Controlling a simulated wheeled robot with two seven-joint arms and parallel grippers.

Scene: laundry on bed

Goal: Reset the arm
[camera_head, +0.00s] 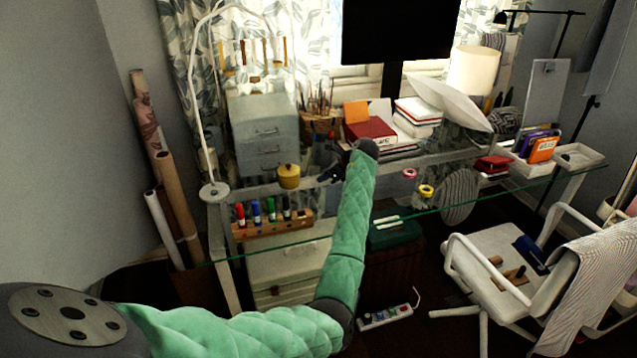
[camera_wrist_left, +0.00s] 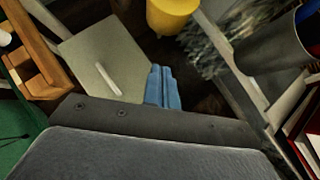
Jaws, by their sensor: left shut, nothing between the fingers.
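My left arm, in a green quilted sleeve, comes in from the lower left in the head view and bends up to a dark wrist over the glass desk. My left gripper (camera_head: 330,174) shows small and dark beyond the forearm, partly hidden by it. In the left wrist view its blue fingers (camera_wrist_left: 161,84) are together, with nothing between them. A yellow pot (camera_head: 289,176) stands left of the gripper; it also shows at the top of the wrist view (camera_wrist_left: 172,14). My right gripper is not in view.
The glass desk (camera_head: 470,193) holds a wooden marker rack (camera_head: 272,226), a grey drawer box (camera_head: 264,135), a lamp (camera_head: 214,191) and a red book (camera_head: 371,131). A white chair (camera_head: 490,255) stands at the right. Rolled tubes (camera_head: 175,195) lean at the left wall.

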